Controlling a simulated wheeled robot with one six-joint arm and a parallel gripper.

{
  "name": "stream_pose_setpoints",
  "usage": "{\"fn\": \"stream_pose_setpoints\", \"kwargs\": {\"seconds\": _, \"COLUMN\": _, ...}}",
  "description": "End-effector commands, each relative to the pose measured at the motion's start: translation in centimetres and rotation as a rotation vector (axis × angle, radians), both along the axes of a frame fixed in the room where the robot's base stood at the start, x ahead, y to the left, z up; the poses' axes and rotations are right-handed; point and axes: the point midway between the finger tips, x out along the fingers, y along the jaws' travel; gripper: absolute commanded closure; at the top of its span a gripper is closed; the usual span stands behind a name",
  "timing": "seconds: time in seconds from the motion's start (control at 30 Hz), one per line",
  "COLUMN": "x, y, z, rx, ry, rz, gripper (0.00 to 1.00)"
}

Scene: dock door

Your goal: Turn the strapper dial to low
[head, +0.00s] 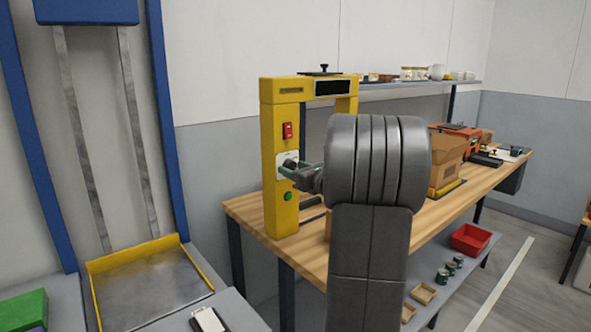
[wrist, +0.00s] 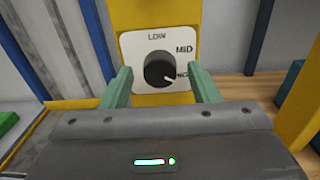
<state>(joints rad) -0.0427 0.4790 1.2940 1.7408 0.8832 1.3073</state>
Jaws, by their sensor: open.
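The strapper (head: 275,200) is a yellow arch on the wooden bench. Its dial (wrist: 159,66) is a round black knob on a white plate (wrist: 130,46) in the wrist view. The plate reads LOW at the top, MID at the upper right and a partly hidden label at the right, apparently HIGH. The dial's white pointer mark aims right and slightly down, at that last label. My gripper (wrist: 160,72) is open, its two green fingers on either side of the dial with gaps visible. In the head view my gripper (head: 287,168) is at the plate, and my arm hides part of the strapper.
A red switch (head: 287,130) sits above the dial plate and a green button (head: 288,196) below it. The wooden bench (head: 250,212) also bears a cardboard box (head: 446,150). A red bin (head: 470,239) is on the lower shelf. Blue posts (head: 168,130) stand at the left.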

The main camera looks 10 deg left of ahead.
Motion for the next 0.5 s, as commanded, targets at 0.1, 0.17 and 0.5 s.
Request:
{"fn": "stream_pose_setpoints", "kwargs": {"seconds": 0.1, "x": 0.06, "y": 0.06, "z": 0.0, "rx": 0.0, "ry": 0.0, "rz": 0.0, "gripper": 0.45}}
{"fn": "stream_pose_setpoints", "kwargs": {"seconds": 0.17, "x": 0.05, "y": 0.05, "z": -0.01, "rx": 0.0, "ry": 0.0, "rz": 0.0, "gripper": 0.45}}
{"fn": "stream_pose_setpoints", "kwargs": {"seconds": 0.5, "x": 0.03, "y": 0.02, "z": -0.02, "rx": -0.001, "ry": 0.001, "rz": 0.0, "gripper": 0.89}}
